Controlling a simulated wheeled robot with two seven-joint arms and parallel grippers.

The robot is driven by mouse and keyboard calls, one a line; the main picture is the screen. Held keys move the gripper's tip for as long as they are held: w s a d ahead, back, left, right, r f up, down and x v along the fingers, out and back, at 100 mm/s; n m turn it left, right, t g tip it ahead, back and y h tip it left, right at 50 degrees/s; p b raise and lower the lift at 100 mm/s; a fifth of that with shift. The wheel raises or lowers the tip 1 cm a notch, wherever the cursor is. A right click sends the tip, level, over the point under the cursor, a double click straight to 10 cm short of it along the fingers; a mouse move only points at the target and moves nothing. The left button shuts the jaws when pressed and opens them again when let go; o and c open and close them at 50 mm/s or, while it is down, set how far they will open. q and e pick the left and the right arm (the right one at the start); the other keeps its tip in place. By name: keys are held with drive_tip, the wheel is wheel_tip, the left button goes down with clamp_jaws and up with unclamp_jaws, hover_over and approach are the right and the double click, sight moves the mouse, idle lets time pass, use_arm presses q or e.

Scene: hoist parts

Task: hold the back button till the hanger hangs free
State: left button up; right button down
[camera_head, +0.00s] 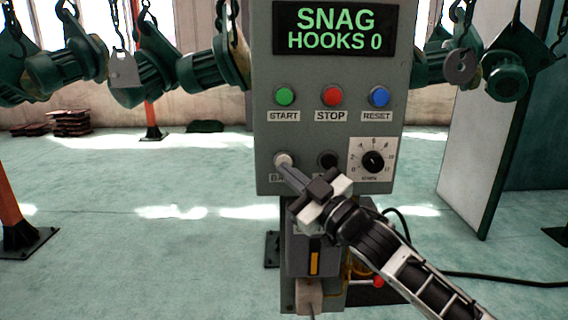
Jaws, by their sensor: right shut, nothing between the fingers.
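The grey control panel (260,120) stands in the middle, with a display (333,28) reading "SNAG HOOKS 0". The pale back button (283,159) is at its lower left; its label is mostly covered, with only a "B" showing. My right gripper (289,170) is shut and empty, its fingertips at the lower edge of this button. I cannot tell if the button is pressed in. A grey hanger plate (123,70) hangs on a chain at left among green hoist parts (66,63). Another grey hanger (461,67) is at right, against a green part. My left gripper is out of view.
The panel also has green start (285,96), red stop (331,96) and blue reset (379,97) buttons, a black button (327,160) and a dial (373,161). An orange post (12,190) stands at left. A black cable (500,279) crosses the open floor at right.

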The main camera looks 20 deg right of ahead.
drive_tip(key=shift+w, duration=0.1)
idle(0.7)
drive_tip(key=shift+w+d, duration=0.1)
drive_tip(key=shift+w, duration=0.2)
